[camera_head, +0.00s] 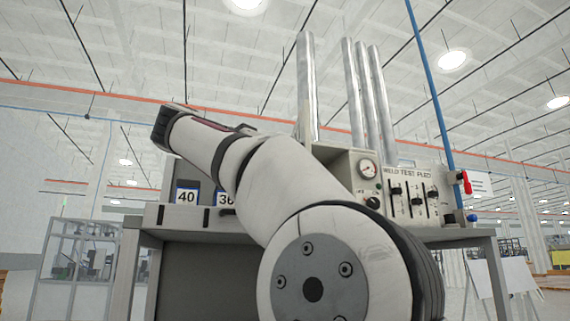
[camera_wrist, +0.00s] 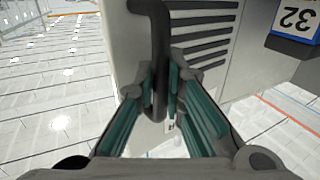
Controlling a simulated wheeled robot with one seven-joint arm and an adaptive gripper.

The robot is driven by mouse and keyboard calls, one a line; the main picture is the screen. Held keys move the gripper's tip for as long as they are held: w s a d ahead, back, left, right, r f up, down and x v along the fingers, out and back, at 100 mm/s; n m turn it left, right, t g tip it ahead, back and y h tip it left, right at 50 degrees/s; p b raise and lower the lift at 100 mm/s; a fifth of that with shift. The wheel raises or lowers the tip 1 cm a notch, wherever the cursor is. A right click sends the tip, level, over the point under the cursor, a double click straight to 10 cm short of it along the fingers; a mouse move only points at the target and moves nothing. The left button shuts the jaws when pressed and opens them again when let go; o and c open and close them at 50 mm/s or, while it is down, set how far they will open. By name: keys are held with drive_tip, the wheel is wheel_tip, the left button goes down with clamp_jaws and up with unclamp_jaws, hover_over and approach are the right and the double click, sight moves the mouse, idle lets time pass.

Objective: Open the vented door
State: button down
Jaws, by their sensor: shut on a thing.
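The vented door (camera_wrist: 208,62) shows in the wrist view as a grey panel with several dark slots. A dark bent handle (camera_wrist: 161,42) stands out from the panel beside the slots. My gripper (camera_wrist: 162,85), with teal finger pads, is shut on the handle, one finger on each side of it. I cannot tell whether the door is ajar. In the head view my arm covers the middle of the scene, and I cannot make out the vented door, its handle or the gripper's fingers there.
A grey workbench (camera_head: 131,265) carries boxes labelled 40 (camera_head: 187,196) and 36 (camera_head: 224,199). To their right stands a control panel (camera_head: 410,182) with a gauge, levers and upright metal pipes (camera_head: 365,95). A label reading 32 (camera_wrist: 290,18) sits near the slots. Open floor space surrounds the bench.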

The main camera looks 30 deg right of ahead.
drive_tip(key=c, duration=1.7)
unclamp_jaws()
drive_tip(key=shift+o, duration=0.2)
drive_tip(key=s+a, duration=0.2)
drive_tip(key=a, duration=1)
drive_tip(key=shift+w+d, duration=0.1)
